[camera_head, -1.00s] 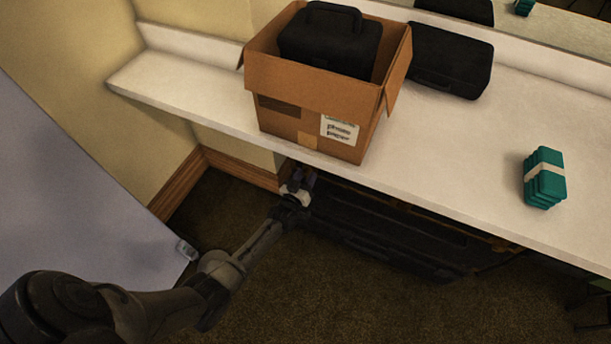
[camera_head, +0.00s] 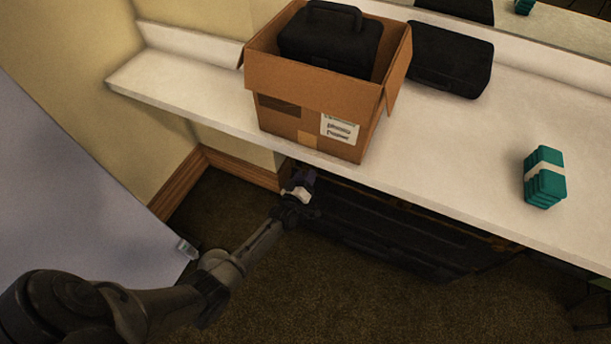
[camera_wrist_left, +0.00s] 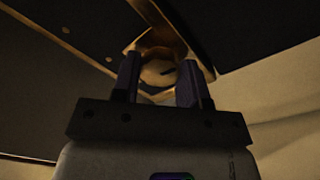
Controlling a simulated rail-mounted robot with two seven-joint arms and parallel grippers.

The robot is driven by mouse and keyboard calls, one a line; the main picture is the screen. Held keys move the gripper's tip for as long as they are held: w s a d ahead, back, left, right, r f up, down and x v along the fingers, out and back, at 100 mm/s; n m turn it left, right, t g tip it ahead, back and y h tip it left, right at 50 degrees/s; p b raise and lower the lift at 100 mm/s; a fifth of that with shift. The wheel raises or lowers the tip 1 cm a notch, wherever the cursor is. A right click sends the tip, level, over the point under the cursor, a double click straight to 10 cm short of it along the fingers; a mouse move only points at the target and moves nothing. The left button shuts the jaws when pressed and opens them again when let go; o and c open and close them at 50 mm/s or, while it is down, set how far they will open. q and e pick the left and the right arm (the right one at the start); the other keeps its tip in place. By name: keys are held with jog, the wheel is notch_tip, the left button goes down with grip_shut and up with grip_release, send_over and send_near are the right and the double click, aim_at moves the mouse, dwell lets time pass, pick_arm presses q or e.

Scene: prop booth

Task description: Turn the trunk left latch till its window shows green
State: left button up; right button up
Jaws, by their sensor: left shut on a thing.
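The dark trunk (camera_head: 400,236) stands on the floor under the counter, mostly in shadow. My left gripper (camera_head: 304,177) is at the trunk's left end, just below the counter's front edge. The fingers are shut on the latch's sides. A short dark slot shows on the latch face. I see no green there, and cannot make out the window's colour. My right gripper is not in view.
The white counter (camera_head: 230,125) overhangs the trunk. On it stand an open cardboard box (camera_head: 310,95) with a black case (camera_head: 335,42) inside, another black case (camera_head: 450,60) and a banded teal stack (camera_head: 545,188). A grey panel (camera_head: 70,170) is at left. Carpet in front is clear.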

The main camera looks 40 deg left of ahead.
pick_arm(q)
jog(key=o, duration=0.9)
jog(key=shift+s, duration=0.1)
jog(key=p+v, duration=0.4)
jog(key=v, duration=0.9)
jog(key=shift+s+d+p, duration=0.15)
jog(key=shift+s+p, duration=0.2)
